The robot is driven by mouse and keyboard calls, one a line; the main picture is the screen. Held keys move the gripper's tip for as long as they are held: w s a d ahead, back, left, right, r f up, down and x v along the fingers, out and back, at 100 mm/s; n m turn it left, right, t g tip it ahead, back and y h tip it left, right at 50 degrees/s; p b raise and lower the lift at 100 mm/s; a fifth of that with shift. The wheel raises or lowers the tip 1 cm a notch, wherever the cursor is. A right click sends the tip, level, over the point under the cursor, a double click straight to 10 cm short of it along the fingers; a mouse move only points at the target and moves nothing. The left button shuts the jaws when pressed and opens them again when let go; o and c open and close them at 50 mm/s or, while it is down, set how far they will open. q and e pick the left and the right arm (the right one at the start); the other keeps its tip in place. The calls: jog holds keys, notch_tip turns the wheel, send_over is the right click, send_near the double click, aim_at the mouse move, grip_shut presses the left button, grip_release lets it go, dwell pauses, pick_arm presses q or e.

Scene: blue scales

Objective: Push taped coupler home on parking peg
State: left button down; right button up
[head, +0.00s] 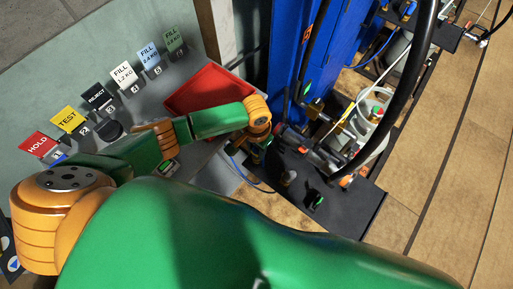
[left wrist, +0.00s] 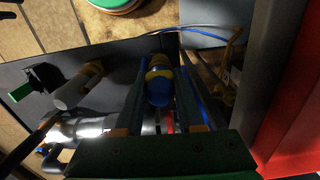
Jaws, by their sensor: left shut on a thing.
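My left gripper (left wrist: 162,85) is shut on the taped coupler (left wrist: 159,93), a blue piece with a yellow band, in the left wrist view. The coupler sits between the two long fingers above a dark plate (left wrist: 115,60). In the head view my left gripper (head: 256,152) is small and dark below the orange wrist, at the left end of the same dark plate; the coupler cannot be made out there. The parking peg cannot be told for sure, nor whether the coupler is seated on it. My right gripper is not in view.
A grey-white cylinder (left wrist: 76,90) and a black fitting with a green end (left wrist: 36,82) stand on the plate beside the gripper. A red tray (head: 209,88) and label cards lie left of the wrist. A blue cabinet (head: 298,60) and thick black hose (head: 408,95) stand behind.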

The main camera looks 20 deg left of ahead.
pick_arm(q)
jog(key=shift+f+b, duration=0.45)
jog(key=shift+f, duration=0.35)
jog(key=shift+c, duration=2.2)
grip_release()
jog(key=shift+r, duration=0.1)
notch_tip(320, 180, up, 7)
jog(key=shift+r+p, duration=0.1)
jog(key=shift+p, duration=0.35)
